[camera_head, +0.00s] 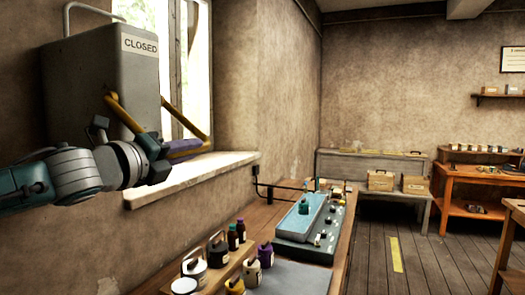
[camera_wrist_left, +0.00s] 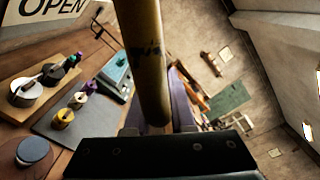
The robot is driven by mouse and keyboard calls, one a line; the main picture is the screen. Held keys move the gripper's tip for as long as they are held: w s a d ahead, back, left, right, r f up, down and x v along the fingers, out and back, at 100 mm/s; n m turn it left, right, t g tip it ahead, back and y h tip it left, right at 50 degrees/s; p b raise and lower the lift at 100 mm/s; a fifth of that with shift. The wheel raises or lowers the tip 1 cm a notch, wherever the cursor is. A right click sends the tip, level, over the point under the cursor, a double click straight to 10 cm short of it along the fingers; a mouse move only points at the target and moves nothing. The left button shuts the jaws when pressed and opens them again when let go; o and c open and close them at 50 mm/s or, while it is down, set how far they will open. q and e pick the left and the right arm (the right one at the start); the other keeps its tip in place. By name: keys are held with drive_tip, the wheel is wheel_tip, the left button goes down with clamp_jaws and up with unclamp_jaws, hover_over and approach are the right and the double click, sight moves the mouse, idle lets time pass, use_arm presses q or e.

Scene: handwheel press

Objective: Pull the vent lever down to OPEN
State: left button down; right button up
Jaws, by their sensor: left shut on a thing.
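The vent lever (camera_head: 122,112) is a yellow bent bar in front of a grey box (camera_head: 85,85) on the wall beside the window. A CLOSED label (camera_head: 140,45) sits on the upper part of the box. My left gripper (camera_head: 181,147), with purple fingers, is at the lever's lower part and shut on it. An OPEN sign (camera_wrist_left: 50,12) shows at that view's upper left. My right gripper is not in view.
A window ledge (camera_head: 190,178) lies just below the gripper. Below is a wooden bench (camera_head: 262,215) with bottles, jars and a blue tray (camera_head: 300,218). A grey workbench (camera_head: 345,162) and wooden tables stand at the back. The floor between is mostly clear.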

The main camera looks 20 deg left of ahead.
use_arm(q)
drive_tip(key=shift+a+f, duration=0.2)
drive_tip(key=shift+f, duration=0.05)
drive_tip(key=c, duration=1.1)
unclamp_jaws()
drive_tip(key=shift+c, duration=0.2)
drive_tip(key=o, duration=0.4)
drive_tip(key=shift+d+r, duration=0.1)
drive_tip(key=shift+r, duration=0.05)
drive_tip(key=shift+s+a+b, duration=0.2)
drive_tip(key=shift+s+b, duration=0.7)
drive_tip(key=shift+s, duration=1.6)
drive_tip(key=shift+s+a+b, duration=0.2)
drive_tip(key=shift+s+b, duration=0.7)
drive_tip(key=shift+s, duration=1.55)
